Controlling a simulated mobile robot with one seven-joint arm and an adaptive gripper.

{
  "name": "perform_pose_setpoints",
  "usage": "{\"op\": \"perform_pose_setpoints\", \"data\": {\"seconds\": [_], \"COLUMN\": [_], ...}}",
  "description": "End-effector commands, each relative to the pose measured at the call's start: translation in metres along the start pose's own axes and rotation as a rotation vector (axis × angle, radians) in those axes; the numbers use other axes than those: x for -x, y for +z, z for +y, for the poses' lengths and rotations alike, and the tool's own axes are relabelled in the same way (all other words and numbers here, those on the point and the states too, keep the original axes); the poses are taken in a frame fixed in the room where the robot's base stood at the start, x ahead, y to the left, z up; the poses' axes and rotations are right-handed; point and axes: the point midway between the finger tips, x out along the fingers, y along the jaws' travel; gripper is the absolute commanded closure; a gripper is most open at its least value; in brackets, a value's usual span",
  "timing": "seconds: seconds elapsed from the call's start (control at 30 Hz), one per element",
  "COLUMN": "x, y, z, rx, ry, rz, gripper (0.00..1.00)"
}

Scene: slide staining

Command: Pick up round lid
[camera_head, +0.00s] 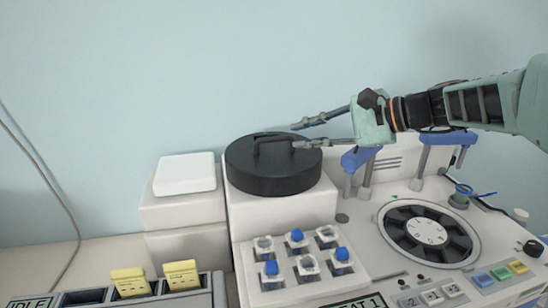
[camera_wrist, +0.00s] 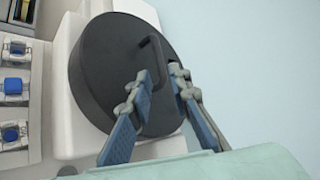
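The round lid (camera_head: 268,180) is a black disc with a bent bar handle on top. In the head view it lies on a white block left of the machine. The wrist view shows the lid (camera_wrist: 95,75) with its handle (camera_wrist: 157,62) close to my fingertips. My gripper (camera_head: 297,135) comes in from the right with its two fingers apart, one of them near the right end of the handle. In the wrist view my gripper (camera_wrist: 160,80) is open around or just short of the handle's end. Contact with the handle cannot be told.
A rack with several blue-capped and open vials (camera_head: 301,265) stands in front of the lid. A white box (camera_head: 185,173) is to its left. The machine with a round rotor (camera_head: 428,235) and blue-topped posts (camera_head: 361,157) is at right. The wall is close behind.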

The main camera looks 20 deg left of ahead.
Motion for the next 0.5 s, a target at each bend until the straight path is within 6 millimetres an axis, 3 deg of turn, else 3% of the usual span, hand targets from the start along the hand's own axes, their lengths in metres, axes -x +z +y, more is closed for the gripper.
{"op": "perform_pose_setpoints", "data": {"seconds": [0.3, 0.5], "x": [-0.044, -0.051], "y": [0.001, 0.001], "z": [0.001, 0.000], "rx": [0.000, 0.001], "ry": [0.001, 0.001], "rz": [-0.003, -0.001], "gripper": [0.82, 0.82]}}
